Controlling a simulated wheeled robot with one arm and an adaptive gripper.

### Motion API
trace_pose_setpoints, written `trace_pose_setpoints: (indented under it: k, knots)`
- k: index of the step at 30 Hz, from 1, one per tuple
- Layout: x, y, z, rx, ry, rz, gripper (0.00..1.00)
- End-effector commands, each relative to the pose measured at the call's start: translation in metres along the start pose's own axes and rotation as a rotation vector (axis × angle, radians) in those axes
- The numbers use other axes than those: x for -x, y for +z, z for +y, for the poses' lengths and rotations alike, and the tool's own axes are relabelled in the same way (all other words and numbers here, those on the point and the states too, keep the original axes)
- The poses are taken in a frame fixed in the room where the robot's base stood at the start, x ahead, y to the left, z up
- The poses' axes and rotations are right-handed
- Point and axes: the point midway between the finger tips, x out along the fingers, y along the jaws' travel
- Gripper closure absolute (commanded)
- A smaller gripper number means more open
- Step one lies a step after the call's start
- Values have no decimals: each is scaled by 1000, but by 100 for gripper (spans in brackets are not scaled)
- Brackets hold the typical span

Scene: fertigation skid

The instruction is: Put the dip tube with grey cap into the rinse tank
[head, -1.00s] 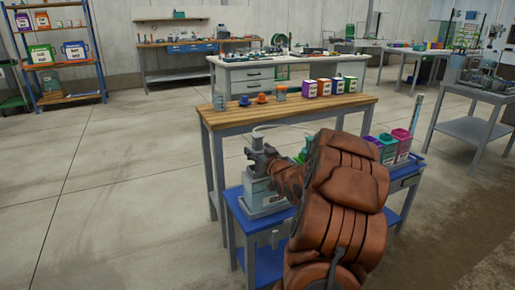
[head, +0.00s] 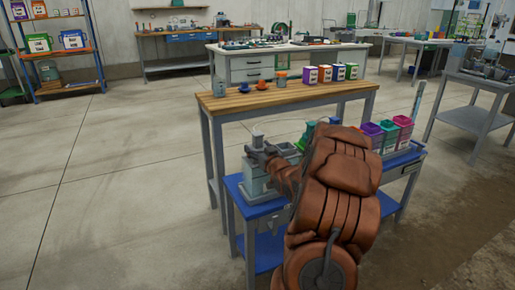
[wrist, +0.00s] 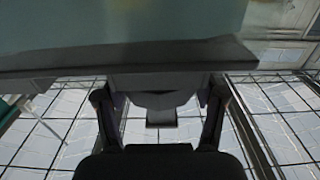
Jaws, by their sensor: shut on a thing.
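My gripper (head: 262,157) is at the left end of the blue bench, over a pale box-shaped tank (head: 256,182). It is shut on the dip tube's grey cap (wrist: 160,92), which sits between the fingers in the wrist view. A light round top (head: 257,135) shows just above my fingers in the head view. The tube itself is hidden, so I cannot tell how far it is inside the tank. A large translucent tank wall with a grey edge (wrist: 130,55) fills the top of the wrist view. I cannot read any tank label.
The blue bench (head: 262,208) also holds green containers (head: 308,134), a purple bin (head: 371,129) and a magenta bin (head: 402,121) on the right, partly behind my arm. A wooden-topped table (head: 225,101) with cups and small boxes stands close behind. Floor on the left is clear.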

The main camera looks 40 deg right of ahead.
Motion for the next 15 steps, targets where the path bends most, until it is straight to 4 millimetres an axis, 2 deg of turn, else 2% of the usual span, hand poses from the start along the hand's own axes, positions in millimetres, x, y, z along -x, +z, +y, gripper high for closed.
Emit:
trace_pose_setpoints:
  k: [3,4,12,15]
  knots:
    - [0,0,0,0,0,1,68]
    - [0,0,0,0,0,1,28]
    - [0,0,0,0,0,0,1]
    - [0,0,0,0,0,0,1]
